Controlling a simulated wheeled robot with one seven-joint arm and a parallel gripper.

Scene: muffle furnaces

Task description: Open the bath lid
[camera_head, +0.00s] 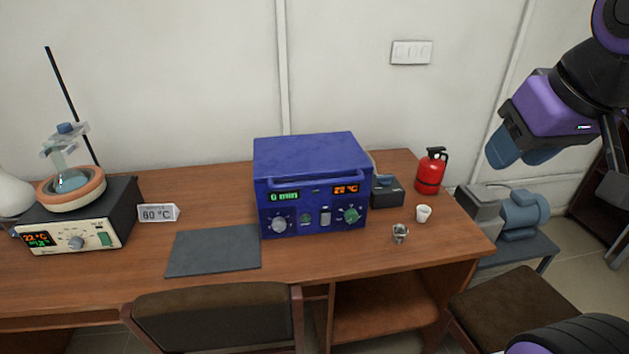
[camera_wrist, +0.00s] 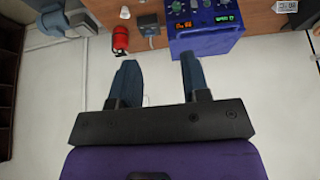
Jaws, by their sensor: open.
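The blue bath (camera_head: 314,207) stands on the wooden desk. Its flat blue lid (camera_head: 308,152) is closed on top, with a blue handle bar along its front edge. The front has a green display, an orange display and knobs. My gripper (camera_head: 511,160) is in the air to the right of the bath, beyond the desk's right end and apart from the lid. In the wrist view the two blue fingers of my gripper (camera_wrist: 160,68) are spread with nothing between them. The bath (camera_wrist: 207,42) shows upside down at the top there.
Chairs (camera_head: 212,320) stand in front. The air above the lid is clear.

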